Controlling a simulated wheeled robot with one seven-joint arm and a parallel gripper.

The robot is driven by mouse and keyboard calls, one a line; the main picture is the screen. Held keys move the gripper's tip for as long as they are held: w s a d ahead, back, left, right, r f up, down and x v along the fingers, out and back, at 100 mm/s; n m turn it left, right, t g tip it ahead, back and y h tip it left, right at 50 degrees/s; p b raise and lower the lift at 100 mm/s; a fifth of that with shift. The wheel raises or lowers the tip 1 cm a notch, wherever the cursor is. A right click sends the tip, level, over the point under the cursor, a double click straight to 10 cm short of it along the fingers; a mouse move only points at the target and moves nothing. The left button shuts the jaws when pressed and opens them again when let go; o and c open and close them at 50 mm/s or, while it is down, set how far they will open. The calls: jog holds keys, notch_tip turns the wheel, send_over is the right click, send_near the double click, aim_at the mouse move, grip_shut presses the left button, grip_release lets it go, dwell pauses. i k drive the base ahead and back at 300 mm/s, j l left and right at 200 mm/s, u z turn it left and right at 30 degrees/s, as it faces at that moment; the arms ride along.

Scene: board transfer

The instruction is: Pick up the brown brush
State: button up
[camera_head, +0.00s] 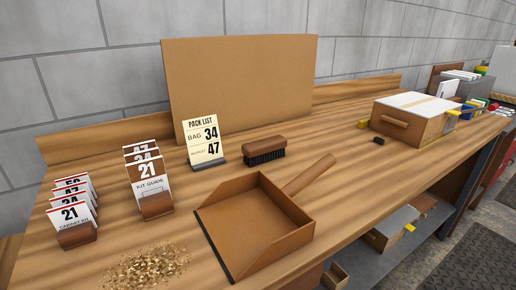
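The brown brush (264,149) lies on the wooden workbench (350,150), bristles down. It has a brown wooden back and black bristles. It sits just right of the pack list stand and behind the brown dustpan (255,221), apart from both. The dustpan's handle (309,175) points toward the back right. My gripper does not show in this view.
A pack list card (204,141) stands left of the brush, with an upright brown board (240,85) behind. Card holders (157,205) stand at left, and shavings (146,268) lie at the front. A wooden box (412,118) is at right. Bench between brush and box is mostly clear.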

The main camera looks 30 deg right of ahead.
aim_at(257, 153)
jog(key=i+l+u, duration=0.15)
jog(key=l, duration=0.15)
jog(key=i+l+u, duration=0.25)
jog(key=l, duration=0.35)
jog(key=i+l+u, duration=0.15)
jog(key=l, duration=0.15)
